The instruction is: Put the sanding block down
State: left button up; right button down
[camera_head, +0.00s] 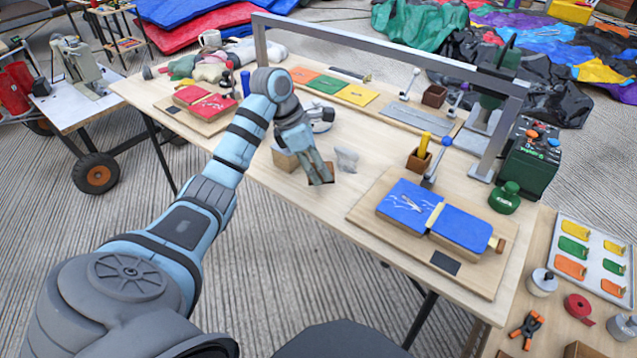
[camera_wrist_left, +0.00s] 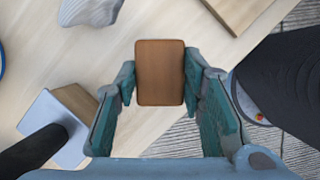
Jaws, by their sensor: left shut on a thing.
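My left gripper (camera_head: 318,172) hangs over the middle of the wooden workbench (camera_head: 330,230), pointing down. It is shut on the sanding block (camera_wrist_left: 160,72), a brown block with rounded corners. In the left wrist view the two teal fingers (camera_wrist_left: 160,85) press on its left and right sides. In the head view only a small dark brown part of the sanding block (camera_head: 323,182) shows at the fingertips. It is close to the tabletop, but I cannot tell whether it touches. My right gripper is not in view.
A tan block (camera_head: 285,160) stands just left of the gripper and a crumpled grey piece (camera_head: 346,158) just right. A board with blue pads (camera_head: 405,203) lies further right. A metal frame (camera_head: 400,58) spans the bench behind. Bare tabletop lies in front of the gripper.

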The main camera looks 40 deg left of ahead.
pick_arm(q)
notch_tip(320, 180, down, 3)
jog(key=shift+s+f+b, duration=0.15)
jog(key=shift+f+b, duration=0.05)
jog(key=shift+b, duration=0.25)
jog(key=shift+f, duration=0.2)
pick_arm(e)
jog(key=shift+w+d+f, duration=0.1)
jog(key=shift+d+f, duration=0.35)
pick_arm(q)
jog(key=shift+f, duration=0.1)
jog(key=o, duration=1)
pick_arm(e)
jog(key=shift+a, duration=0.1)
pick_arm(q)
jog(key=p+v, duration=0.3)
jog(key=v, duration=0.9)
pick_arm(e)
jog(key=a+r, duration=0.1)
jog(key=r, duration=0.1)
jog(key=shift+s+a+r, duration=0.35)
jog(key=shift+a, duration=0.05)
